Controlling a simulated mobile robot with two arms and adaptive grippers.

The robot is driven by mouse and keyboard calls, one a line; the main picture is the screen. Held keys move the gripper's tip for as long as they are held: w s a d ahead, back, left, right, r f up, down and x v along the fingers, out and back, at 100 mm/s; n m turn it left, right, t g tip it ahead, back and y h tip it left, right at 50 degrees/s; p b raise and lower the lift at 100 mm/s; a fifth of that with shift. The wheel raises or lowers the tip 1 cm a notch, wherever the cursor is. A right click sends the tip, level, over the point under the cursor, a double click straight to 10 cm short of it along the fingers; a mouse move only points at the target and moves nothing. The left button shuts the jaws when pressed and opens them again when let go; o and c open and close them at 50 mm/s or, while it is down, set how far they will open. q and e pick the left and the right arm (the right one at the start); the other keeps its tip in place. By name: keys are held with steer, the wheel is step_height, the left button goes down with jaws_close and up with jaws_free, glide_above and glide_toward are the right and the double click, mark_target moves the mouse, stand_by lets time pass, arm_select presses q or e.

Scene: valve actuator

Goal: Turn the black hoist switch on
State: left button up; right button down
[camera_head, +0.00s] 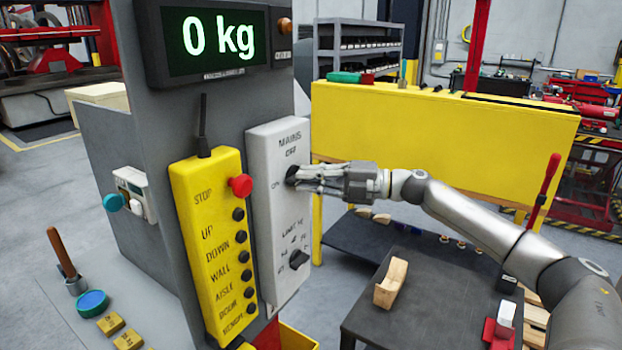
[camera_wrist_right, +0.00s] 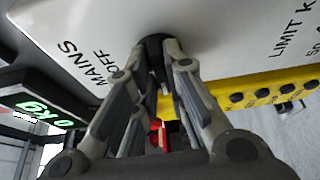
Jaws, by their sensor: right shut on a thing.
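The black rotary switch (camera_head: 291,174) is on the upper front of a white control box (camera_head: 270,225), beside the marks MAINS, OFF and ON. My right gripper (camera_head: 303,178) reaches in from the right with its fingers closed around this switch. In the right wrist view the gripper (camera_wrist_right: 157,62) has a finger on each side of the dark switch (camera_wrist_right: 153,42), which is partly covered by the fingers. The exact angle of the switch is hidden. A second black knob (camera_head: 299,260) is lower on the same box, under the LIMIT label. My left gripper is not in view.
A yellow pendant (camera_head: 213,280) with a red stop button (camera_head: 241,185) and several black buttons stands just left of the white box. A display (camera_head: 217,38) above reads 0 kg. A dark table (camera_head: 425,310) with a wooden block (camera_head: 391,283) lies below my right arm.

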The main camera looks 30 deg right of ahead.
steer(key=c, duration=1.6)
jaws_free()
steer(key=shift+r, duration=0.1)
steer(key=shift+o, duration=0.6)
steer(key=shift+a, duration=0.15)
steer(key=v, duration=1.2)
steer(key=shift+w, duration=0.1)
